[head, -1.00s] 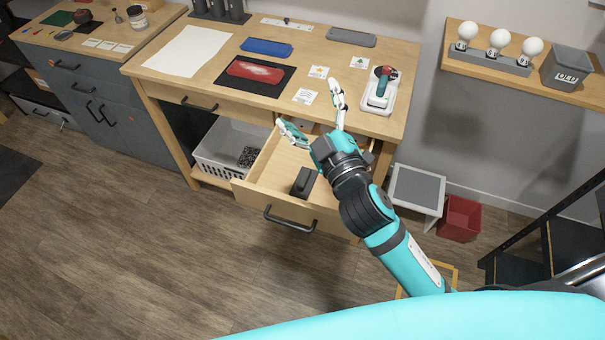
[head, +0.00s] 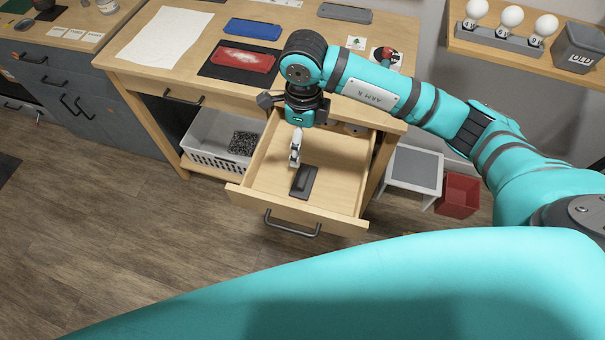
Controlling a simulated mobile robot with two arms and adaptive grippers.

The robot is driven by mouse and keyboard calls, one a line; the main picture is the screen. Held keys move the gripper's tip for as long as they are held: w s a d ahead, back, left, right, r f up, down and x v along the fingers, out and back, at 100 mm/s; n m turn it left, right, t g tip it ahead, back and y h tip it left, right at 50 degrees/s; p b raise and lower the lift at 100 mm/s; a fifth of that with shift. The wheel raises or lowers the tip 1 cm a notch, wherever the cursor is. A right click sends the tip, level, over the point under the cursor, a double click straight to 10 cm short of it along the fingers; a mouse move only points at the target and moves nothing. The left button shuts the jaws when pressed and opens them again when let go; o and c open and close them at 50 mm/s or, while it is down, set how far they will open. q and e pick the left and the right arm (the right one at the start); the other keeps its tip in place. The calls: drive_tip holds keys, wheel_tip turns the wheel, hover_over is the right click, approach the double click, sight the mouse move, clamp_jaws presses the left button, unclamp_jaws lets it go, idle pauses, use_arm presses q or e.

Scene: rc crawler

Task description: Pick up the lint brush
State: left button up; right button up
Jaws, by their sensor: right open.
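A dark grey block-like object with a raised handle, which looks like the lint brush (head: 304,183), lies in the open drawer (head: 345,203) near its front. My right gripper (head: 295,158) points down into the drawer, just behind and slightly left of the brush in the picture. The gripper is open and empty; its fingers overlap in this view. I cannot tell how high its tips are above the drawer floor. My left gripper is not in view.
The workbench (head: 150,75) above the drawer holds a red item on a black mat (head: 215,74), a blue item (head: 252,28) and white paper. A white basket (head: 205,140) stands left of the drawer, a red bin (head: 457,195) to the right. The drawer walls surround the brush.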

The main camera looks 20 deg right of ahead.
drive_tip(key=p, duration=0.3)
hover_over(304, 175)
wheel_tip(304, 175, down, 11)
drive_tip(key=shift+a+f, duration=0.1)
wheel_tip(304, 175, down, 4)
drive_tip(key=shift+s+f+p, duration=0.15)
drive_tip(key=shift+p, duration=0.55)
drive_tip(key=shift+f, duration=0.5)
drive_tip(key=c, duration=1.3)
wheel_tip(304, 175, up, 9)
drive_tip(key=shift+f+b, duration=0.1)
drive_tip(key=shift+b, duration=0.85)
drive_tip(key=shift+r, duration=0.65)
